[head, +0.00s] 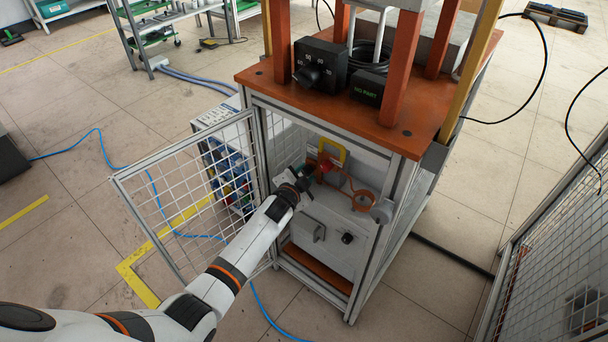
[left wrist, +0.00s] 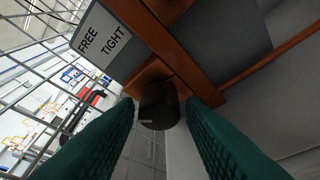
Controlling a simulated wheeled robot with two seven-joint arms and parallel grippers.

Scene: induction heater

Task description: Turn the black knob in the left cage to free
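In the left wrist view a black knob (left wrist: 158,106) sits on an orange bracket (left wrist: 150,72). A grey label (left wrist: 104,40) reading FREE and TIGHT is beside it. A small light mark shows near the knob's lower left edge. My left gripper (left wrist: 161,112) has its green fingers apart, one on each side of the knob, with narrow gaps to it. In the head view my left gripper (head: 306,178) reaches inside the cage through the open mesh door; this knob is hidden or too small to tell there. My right gripper is not in view.
The mesh door (head: 190,190) stands open to the left of my arm. A yellow frame (head: 333,151), a copper coil (head: 363,200) and a white box (head: 320,235) with a small black dial are in the cage. The orange tabletop (head: 420,120) lies above.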

